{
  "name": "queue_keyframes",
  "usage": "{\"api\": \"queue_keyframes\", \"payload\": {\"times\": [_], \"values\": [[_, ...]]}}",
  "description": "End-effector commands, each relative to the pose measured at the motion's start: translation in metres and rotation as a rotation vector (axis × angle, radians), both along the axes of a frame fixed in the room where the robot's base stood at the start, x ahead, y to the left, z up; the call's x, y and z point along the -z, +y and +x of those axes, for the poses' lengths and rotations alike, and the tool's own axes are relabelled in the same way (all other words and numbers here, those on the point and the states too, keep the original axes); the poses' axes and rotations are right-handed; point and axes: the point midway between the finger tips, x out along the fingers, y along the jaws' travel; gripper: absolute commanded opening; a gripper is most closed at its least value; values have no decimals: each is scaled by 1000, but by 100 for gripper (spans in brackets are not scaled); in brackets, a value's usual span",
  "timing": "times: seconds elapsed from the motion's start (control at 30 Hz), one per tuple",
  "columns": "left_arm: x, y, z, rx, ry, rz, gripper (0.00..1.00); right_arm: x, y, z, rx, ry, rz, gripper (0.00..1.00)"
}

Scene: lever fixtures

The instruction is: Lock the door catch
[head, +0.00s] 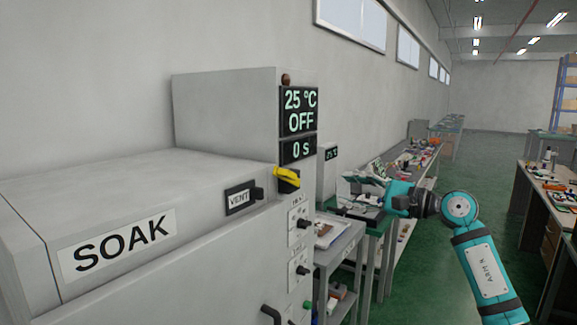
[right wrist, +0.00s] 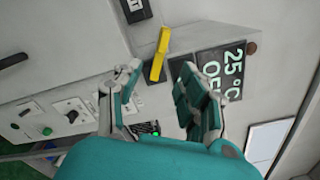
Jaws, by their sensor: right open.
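A yellow lever (head: 288,176), which looks like the door catch, sits on a black mount on the grey oven's front, below the display. It points left and slightly up in the head view. In the right wrist view the yellow lever (right wrist: 161,48) lies ahead of and between the fingertips. My right gripper (head: 348,193) is open and empty, to the right of the lever and apart from it. The spread fingers of the right gripper (right wrist: 160,76) show in the wrist view, with nothing between them. My left gripper is not in view.
The display (head: 299,110) reads 25 °C, OFF and 0 s. A grey cart (head: 340,244) and benches stand behind. Green floor is open at right.

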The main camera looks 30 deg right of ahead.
Motion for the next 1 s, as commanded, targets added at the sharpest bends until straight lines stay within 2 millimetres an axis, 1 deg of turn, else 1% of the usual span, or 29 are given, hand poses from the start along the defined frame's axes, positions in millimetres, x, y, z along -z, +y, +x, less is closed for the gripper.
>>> {"api": "queue_keyframes", "payload": {"times": [0.03,0.13,0.27,0.43,0.7,0.9,1.0], "values": [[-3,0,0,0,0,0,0,-8,1,-2,5,-8,-43,40],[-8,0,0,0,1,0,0,-12,3,3,8,-14,-64,40],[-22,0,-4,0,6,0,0,-14,11,21,6,-14,-58,40],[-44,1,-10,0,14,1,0,-15,26,56,5,-13,-53,40],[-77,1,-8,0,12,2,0,-14,49,110,5,-13,-51,40],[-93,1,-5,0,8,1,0,-12,60,141,8,-12,-51,40],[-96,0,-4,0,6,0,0,-10,64,151,8,-12,-52,40]]}}
